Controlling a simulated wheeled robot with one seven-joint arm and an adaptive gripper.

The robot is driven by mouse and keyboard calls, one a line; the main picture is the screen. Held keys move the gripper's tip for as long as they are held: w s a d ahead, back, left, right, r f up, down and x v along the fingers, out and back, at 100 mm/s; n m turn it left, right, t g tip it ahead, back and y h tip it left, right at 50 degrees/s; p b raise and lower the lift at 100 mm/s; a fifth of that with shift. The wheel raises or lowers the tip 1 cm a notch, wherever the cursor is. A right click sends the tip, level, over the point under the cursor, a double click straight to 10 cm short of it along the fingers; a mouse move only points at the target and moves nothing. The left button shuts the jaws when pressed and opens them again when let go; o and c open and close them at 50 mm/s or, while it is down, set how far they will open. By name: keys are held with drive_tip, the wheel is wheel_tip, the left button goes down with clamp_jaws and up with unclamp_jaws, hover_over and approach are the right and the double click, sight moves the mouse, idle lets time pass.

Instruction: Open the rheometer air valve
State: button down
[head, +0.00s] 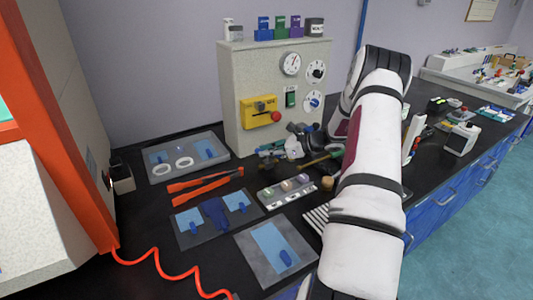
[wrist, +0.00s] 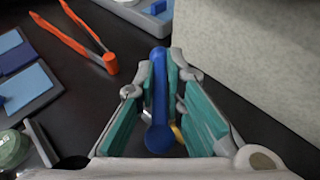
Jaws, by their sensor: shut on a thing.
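A blue lever (wrist: 158,100), which looks like the air valve's handle, lies between the teal finger pads of my gripper (wrist: 160,80) in the wrist view. The pads are closed in on it from both sides. A bit of brass-coloured metal (wrist: 177,133) shows beside the lever's near end; the rest of the valve body is hidden by my fingers. In the head view my gripper (head: 272,150) is low over the black bench, at the foot of the grey control cabinet (head: 236,90). The lever cannot be made out there.
The cabinet carries gauges, a yellow panel (head: 259,112) and a red knob (head: 276,117). Orange-handled tongs (head: 205,186), a grey tray (head: 160,176) and mats with blue pieces lie to the left. A metal block with small pots (head: 287,190) is in front. The orange machine frame stands far left.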

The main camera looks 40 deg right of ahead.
drive_tip(key=n+g+y+b, duration=0.2)
drive_tip(key=n+y+b, duration=0.1)
drive_tip(key=shift+f+n, duration=0.2)
drive_tip(key=shift+n, duration=0.1)
drive_tip(key=shift+n+g+y+b, duration=0.9)
drive_tip(key=shift+g+b, duration=0.2)
drive_tip(key=shift+b, duration=0.1)
drive_tip(key=shift+r+n+g+y+b, duration=0.1)
drive_tip(key=shift+n+g+y+b, duration=0.25)
drive_tip(key=shift+n+b, duration=0.2)
drive_tip(key=shift+s+a+r+g, duration=0.1)
drive_tip(key=shift+g, duration=0.15)
drive_tip(key=c, duration=1.7)
unclamp_jaws()
drive_tip(key=shift+r, duration=0.1)
